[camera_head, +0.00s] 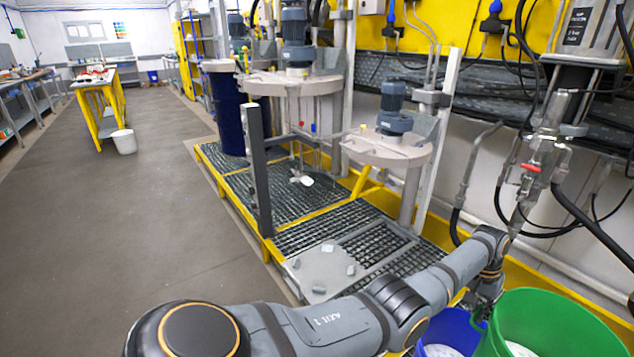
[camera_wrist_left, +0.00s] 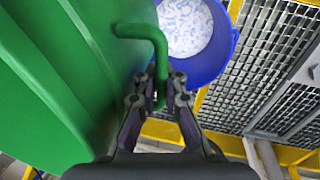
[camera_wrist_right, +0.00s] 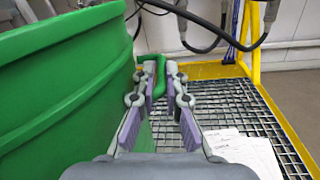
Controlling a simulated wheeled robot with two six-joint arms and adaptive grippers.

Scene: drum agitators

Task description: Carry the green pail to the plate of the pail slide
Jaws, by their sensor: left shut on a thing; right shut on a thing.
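The green pail (camera_head: 550,325) is at the lower right of the head view, cut off by the frame edge. Pale contents show inside it. My left gripper (camera_head: 480,312) is at its left side. In the left wrist view the left fingers (camera_wrist_left: 160,95) are shut on a green handle (camera_wrist_left: 150,35) of the pail. In the right wrist view my right fingers (camera_wrist_right: 164,88) are shut on another green handle (camera_wrist_right: 180,60); the pail wall (camera_wrist_right: 65,90) fills the left. The pail slide's grey plate (camera_head: 318,275), with several small blocks on it, lies ahead, apart from the pail.
A blue pail (camera_head: 455,330) with pale contents stands close beside the green pail. Agitators with motors (camera_head: 393,122) stand over the grating (camera_head: 335,222). A dark upright post (camera_head: 258,170) rises left of the plate. White sheets (camera_wrist_right: 245,150) lie on the grating.

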